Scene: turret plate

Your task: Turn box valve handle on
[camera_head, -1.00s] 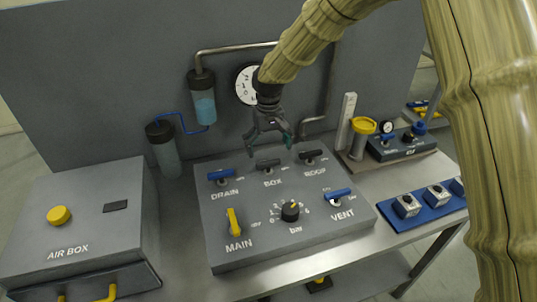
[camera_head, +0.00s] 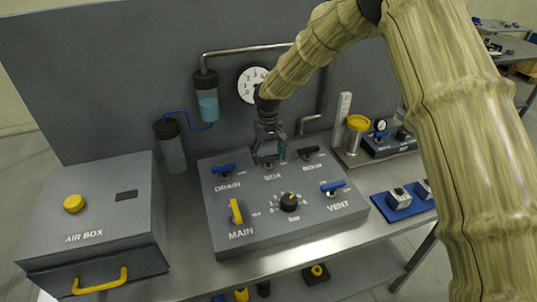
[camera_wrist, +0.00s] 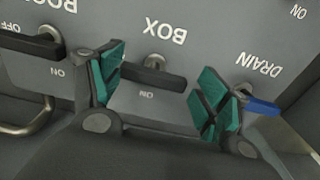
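The BOX valve handle is a short black lever (camera_wrist: 150,79) on the sloped grey panel (camera_head: 232,245). In the wrist view it lies crosswise below the upside-down BOX label, with an ON mark beside it. My gripper (camera_head: 268,158) is over this valve in the head view and mostly hides the handle. In the wrist view my gripper (camera_wrist: 160,88) is open, its teal-padded fingers apart, one toward each end of the handle. Whether a finger touches the handle is unclear. No OFF mark shows beside this handle.
The blue DRAIN handle (camera_head: 223,168) and a black handle (camera_head: 308,151) flank the BOX valve closely. Below are the yellow MAIN handle (camera_head: 236,211), the black bar knob (camera_head: 289,202) and the blue VENT handle (camera_head: 333,187). A gauge (camera_head: 252,84) and pipes stand behind.

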